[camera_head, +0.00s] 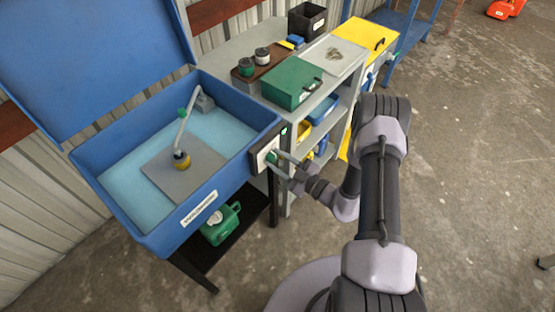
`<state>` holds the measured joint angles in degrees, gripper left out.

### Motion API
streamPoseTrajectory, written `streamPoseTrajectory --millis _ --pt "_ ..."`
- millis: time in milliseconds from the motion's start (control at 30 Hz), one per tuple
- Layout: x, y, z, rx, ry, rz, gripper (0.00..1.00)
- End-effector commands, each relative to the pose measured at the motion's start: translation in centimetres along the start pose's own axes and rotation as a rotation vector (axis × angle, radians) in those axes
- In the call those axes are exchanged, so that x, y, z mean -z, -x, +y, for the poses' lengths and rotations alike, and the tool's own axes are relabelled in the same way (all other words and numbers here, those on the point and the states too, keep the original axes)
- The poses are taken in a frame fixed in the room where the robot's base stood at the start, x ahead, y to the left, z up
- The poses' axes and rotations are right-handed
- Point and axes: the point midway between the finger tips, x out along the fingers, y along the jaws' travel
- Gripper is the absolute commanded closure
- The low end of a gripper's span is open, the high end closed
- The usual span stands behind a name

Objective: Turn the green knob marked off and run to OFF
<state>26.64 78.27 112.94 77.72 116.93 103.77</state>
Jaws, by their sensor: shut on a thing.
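The blue washer basin (232,150) stands at left with its lid up and a pale blue liquid inside. A white control panel (262,150) is fixed to its right end wall. The small green knob (271,157) on that panel is mostly hidden by my fingers. My gripper (277,160) reaches the panel from the right and is shut on the knob. The off and run marks and the knob's angle are too small to read. A small bright green spot (284,130) shows at the panel's upper edge.
A grey shelf unit (240,43) stands behind, with a green box (291,83), jars and a black bin (307,20). A yellow-topped cabinet (365,33) is beyond it. A green can (221,224) sits under the basin. The concrete floor at right is mostly clear.

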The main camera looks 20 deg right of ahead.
Motion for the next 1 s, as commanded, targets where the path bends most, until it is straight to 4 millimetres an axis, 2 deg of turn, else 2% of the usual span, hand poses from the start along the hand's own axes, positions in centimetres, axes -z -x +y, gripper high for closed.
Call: streamPoseTrajectory --millis 600,1000 --pt "-0.04 0.03 -0.02 0.001 0.534 -0.001 1.0" --pt "-0.04 0.03 -0.01 0.001 0.711 -0.001 1.0"
